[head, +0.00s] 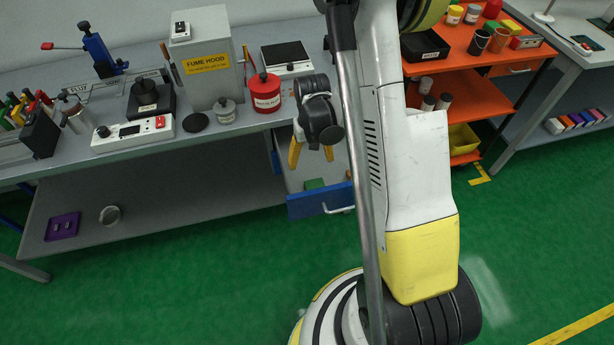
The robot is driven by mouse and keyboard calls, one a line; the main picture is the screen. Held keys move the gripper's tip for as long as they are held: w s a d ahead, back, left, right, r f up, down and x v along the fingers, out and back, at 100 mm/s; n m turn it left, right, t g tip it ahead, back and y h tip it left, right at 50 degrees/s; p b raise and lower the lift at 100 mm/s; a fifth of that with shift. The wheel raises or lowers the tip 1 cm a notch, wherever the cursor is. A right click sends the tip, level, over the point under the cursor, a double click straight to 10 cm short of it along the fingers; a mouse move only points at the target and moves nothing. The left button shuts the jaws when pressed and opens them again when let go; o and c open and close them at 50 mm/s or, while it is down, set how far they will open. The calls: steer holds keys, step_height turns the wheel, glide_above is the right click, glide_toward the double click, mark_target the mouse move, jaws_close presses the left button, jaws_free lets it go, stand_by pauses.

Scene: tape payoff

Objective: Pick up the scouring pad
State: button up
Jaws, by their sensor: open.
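A small flat green piece, which looks like the scouring pad (314,184), lies inside the open blue-fronted drawer (308,203) under the bench. Only part of it shows above the drawer front. My gripper (311,158) hangs pointing down over the drawer, above the green piece and apart from it. Its yellow fingers are spread and nothing shows between them. My arm covers the area just right of the drawer.
The grey bench (250,130) above carries a fume hood box (208,75), a red can (265,93), a grey jar (225,111) and a scale (286,57). An orange cart (480,75) stands right. Green floor (200,260) in front is clear.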

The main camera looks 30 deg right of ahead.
steer(key=b, duration=0.2)
glide_above(314, 181)
steer(key=f, duration=0.5)
steer(key=shift+w+a+f, duration=0.15)
steer(key=shift+w+a, duration=0.2)
steer(key=shift+w, duration=0.05)
steer(key=f+b, duration=0.1)
steer(key=f, duration=0.2)
steer(key=f+b, duration=0.1)
steer(key=f, duration=0.1)
steer(key=shift+s+d+f+b, duration=0.25)
steer(key=shift+s+d+b, duration=0.05)
steer(key=shift+b, duration=0.05)
steer(key=shift+r, duration=0.15)
steer(key=c, duration=1)
